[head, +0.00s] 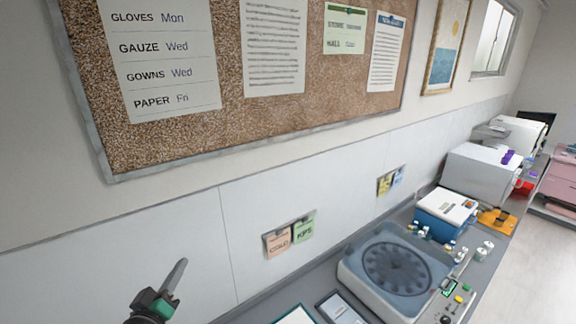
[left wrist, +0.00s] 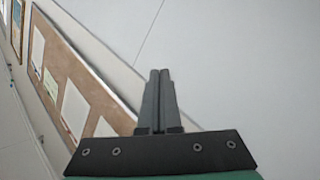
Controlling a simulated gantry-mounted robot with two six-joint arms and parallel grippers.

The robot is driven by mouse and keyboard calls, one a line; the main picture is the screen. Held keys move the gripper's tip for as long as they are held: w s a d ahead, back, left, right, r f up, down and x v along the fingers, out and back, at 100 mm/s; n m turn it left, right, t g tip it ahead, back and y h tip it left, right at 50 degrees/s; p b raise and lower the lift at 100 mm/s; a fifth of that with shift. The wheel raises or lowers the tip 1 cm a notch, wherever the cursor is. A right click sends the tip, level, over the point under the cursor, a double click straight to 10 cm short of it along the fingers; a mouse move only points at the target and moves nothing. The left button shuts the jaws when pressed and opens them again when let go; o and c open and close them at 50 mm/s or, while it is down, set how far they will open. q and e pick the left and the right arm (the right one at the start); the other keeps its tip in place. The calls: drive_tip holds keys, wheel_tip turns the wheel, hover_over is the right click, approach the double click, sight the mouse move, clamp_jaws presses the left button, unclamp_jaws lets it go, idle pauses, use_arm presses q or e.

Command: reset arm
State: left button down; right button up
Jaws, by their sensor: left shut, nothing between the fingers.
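My left gripper (head: 175,278) is at the lower left of the head view, raised in front of the white wall panel and left of the counter. Its fingers point up and are shut with nothing between them. In the left wrist view the two dark fingers (left wrist: 158,100) lie side by side, with the pinboard behind them to the left and a plain pale surface beyond. My right gripper is not in view.
The counter (head: 285,297) runs along the wall to the right. On it stand a round-drum machine (head: 395,268), a blue-and-white box (head: 446,214), small vials (head: 483,250) and a white device (head: 484,170). A corkboard (head: 230,125) and sticky notes (head: 304,229) are on the wall. Open floor (head: 535,265) is at right.

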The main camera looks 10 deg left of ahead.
use_arm(q)
drive_tip(key=s+d+r+m+t+h+p, duration=0.15)
drive_tip(key=d+r, duration=0.25)
drive_tip(key=r, duration=0.6)
drive_tip(key=s+d+r+m+t+h, duration=0.1)
drive_tip(key=s+d+r+m+t, duration=0.15)
drive_tip(key=r, duration=0.65)
drive_tip(key=s+d+r+m+t+h+p, duration=0.15)
drive_tip(key=d+r, duration=0.35)
drive_tip(key=r, duration=0.5)
drive_tip(key=s+d+r+m+t, duration=0.1)
drive_tip(key=s+r+m+t, duration=0.2)
drive_tip(key=s+r, duration=0.9)
drive_tip(key=shift+s+r+t+b, duration=0.2)
drive_tip(key=shift+s+t+b, duration=0.1)
drive_tip(key=shift+s+t, duration=0.8)
drive_tip(key=shift+s, duration=0.1)
